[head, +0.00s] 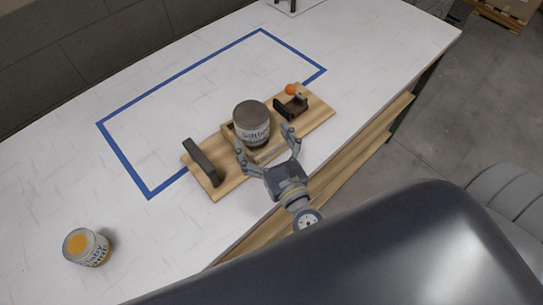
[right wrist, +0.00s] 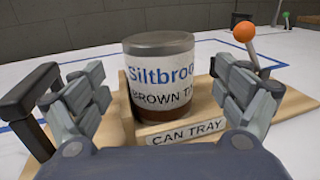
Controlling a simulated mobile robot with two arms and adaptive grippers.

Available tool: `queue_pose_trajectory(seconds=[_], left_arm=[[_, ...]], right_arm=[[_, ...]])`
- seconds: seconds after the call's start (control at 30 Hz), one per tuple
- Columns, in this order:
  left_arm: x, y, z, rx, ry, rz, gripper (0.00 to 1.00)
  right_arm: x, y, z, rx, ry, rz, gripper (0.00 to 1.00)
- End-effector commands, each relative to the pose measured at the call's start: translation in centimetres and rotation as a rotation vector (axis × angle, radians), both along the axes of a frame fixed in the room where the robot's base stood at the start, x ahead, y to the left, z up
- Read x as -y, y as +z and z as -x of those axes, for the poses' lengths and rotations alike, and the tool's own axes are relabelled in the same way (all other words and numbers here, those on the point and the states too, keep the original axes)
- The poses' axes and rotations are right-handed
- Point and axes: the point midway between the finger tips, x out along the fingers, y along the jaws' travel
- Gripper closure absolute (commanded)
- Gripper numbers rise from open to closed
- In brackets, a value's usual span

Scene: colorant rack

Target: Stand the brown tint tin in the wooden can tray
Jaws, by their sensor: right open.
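The brown tint tin (head: 251,122) stands upright in the wooden can tray (head: 232,183), in its square recess. In the right wrist view the tin (right wrist: 160,75) shows a white label reading "Siltbroo…" and "BROWN TI…", and the tray's front wall (right wrist: 180,133) reads "CAN TRAY". My right gripper (head: 268,160) is open in front of the tin, its fingers apart on either side and clear of it. It also shows in the right wrist view (right wrist: 158,105), with nothing between its fingers. My left gripper is not in view.
A second tin with an orange-yellow top (head: 86,247) stands at the table's near left. The tray has a dark handle (head: 202,162) at its left and a dark bracket with an orange ball (head: 291,89) at its right.

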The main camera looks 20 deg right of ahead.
Motion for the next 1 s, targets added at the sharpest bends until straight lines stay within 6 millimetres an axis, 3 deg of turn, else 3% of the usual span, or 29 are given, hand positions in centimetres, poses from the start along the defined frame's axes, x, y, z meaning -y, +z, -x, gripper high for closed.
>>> queue_pose_trajectory(seconds=[0.1,0.33,1.0], left_arm=[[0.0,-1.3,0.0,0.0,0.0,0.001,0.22],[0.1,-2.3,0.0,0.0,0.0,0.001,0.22],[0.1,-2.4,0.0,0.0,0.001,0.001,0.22]], right_arm=[[0.1,-0.4,2.3,-0.002,0.001,0.0,0.08],[0.2,-0.2,4.9,-0.001,0.001,0.0,0.08],[0.2,0.0,5.5,0.001,-0.001,-0.001,0.08]])
